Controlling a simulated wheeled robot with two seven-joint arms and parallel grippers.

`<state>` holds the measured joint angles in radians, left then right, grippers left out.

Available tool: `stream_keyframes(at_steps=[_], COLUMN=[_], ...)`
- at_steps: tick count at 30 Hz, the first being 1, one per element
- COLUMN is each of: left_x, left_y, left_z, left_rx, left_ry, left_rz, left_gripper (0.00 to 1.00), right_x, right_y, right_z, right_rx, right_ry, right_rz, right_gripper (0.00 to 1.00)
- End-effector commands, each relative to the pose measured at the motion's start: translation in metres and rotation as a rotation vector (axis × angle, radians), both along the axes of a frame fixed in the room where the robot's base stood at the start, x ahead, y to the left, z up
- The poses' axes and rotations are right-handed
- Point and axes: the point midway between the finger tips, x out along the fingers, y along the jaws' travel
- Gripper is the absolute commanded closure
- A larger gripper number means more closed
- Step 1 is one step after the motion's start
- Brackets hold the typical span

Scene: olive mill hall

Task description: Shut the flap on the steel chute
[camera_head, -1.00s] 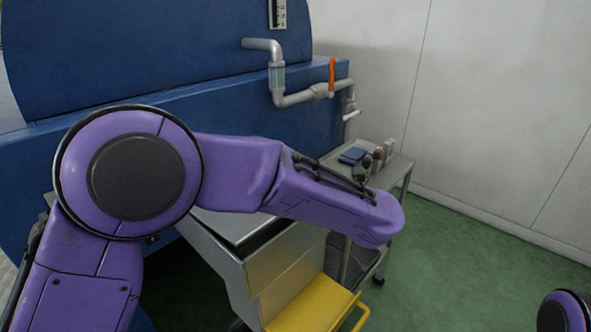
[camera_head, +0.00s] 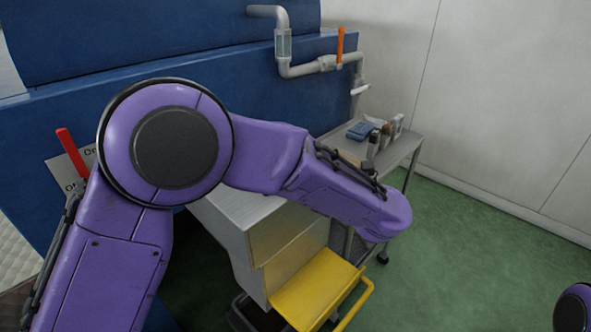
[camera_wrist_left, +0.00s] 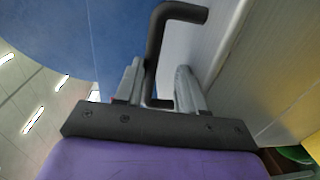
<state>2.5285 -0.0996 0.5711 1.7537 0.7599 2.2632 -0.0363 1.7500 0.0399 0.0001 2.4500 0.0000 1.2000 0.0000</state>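The steel chute (camera_head: 285,245) is a grey metal box below my left forearm in the head view, in front of the blue machine. My forearm covers part of its top, and I cannot make out how far the flap is open. My left gripper is hidden in the head view. In the left wrist view my left gripper (camera_wrist_left: 160,88) has its two fingers apart, with a dark bent bar handle (camera_wrist_left: 155,50) between them. Gaps show beside the bar, so it does not look clamped. My right gripper is out of view.
A yellow panel with a yellow bar (camera_head: 315,290) sits at the chute's foot. A small steel cart (camera_head: 395,150) with bottles stands behind it. A pipe with an orange lever (camera_head: 340,45) runs along the blue machine (camera_head: 170,50). Green floor is free at right.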

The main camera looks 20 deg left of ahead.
Motion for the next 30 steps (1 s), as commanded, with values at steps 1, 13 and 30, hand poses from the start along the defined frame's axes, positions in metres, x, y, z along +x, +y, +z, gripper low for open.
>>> stream_keyframes(at_steps=[1, 13, 30], left_x=[0.0, -0.011, -0.026], left_y=[0.0, -0.032, -0.071], left_z=[-0.001, 0.004, 0.007], left_rx=[0.0, 0.003, 0.001], left_ry=[0.003, -0.005, -0.001], left_rz=[-0.001, -0.004, -0.002], left_gripper=[0.57, 0.57, 0.57], right_x=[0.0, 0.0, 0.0], right_y=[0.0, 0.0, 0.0], right_z=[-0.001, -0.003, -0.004], right_rx=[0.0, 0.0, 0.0], right_ry=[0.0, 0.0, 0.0], right_rz=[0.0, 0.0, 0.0], right_gripper=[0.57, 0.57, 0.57])
